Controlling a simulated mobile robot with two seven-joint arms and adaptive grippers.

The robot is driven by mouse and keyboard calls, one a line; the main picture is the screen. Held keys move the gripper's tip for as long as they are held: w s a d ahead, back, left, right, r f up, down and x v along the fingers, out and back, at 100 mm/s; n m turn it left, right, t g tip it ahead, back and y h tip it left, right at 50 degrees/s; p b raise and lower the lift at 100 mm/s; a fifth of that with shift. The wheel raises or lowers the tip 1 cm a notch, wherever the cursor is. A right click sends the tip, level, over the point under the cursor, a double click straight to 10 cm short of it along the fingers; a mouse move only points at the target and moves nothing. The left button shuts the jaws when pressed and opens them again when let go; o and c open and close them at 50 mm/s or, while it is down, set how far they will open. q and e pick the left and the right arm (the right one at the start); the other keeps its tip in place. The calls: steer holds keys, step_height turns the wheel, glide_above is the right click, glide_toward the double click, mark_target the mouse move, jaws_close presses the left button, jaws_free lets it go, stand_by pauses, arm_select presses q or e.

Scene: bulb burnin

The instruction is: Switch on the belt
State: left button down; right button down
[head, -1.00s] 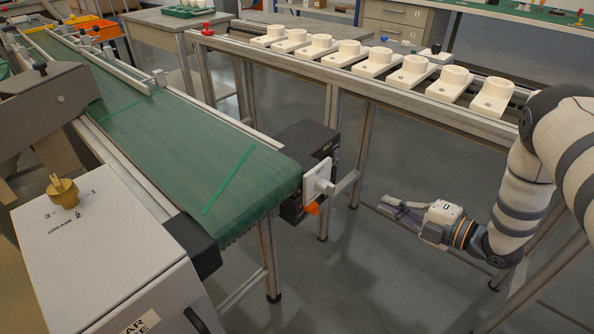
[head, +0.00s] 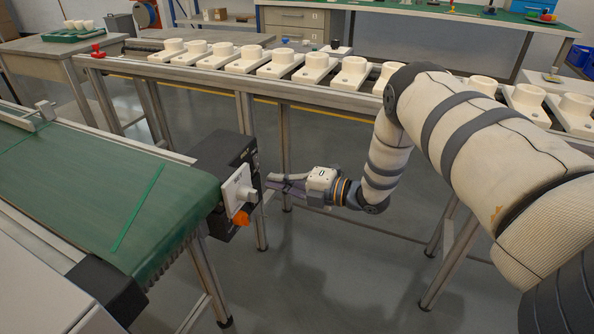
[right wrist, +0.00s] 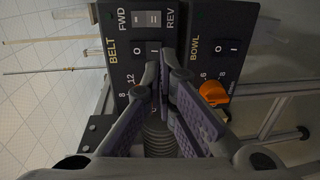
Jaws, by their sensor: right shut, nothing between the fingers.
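The conveyor belt (head: 90,190) is green, with a black control box (head: 222,158) at its near right end. In the right wrist view the box's panel shows sideways. It has a BELT rocker switch (right wrist: 146,49) marked 0 and I, a FWD/REV switch (right wrist: 146,18) and a BOWL switch (right wrist: 227,47). My right gripper (head: 272,184) is shut and empty, pointing at the panel. In the right wrist view its fingertips (right wrist: 162,68) lie over the lower right edge of the BELT switch; I cannot tell whether they touch. The fingers hide the BELT dial's middle. My left gripper is out of view.
An orange knob (right wrist: 214,92) sits below the BOWL switch, close to the fingers. A white plate (head: 237,188) stands out at the box's side. A rail bench (head: 330,96) with several white holders runs behind my right arm. Open floor lies in front.

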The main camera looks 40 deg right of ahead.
steer(key=shift+b+x, duration=0.4)
steer(key=shift+x, duration=1.95)
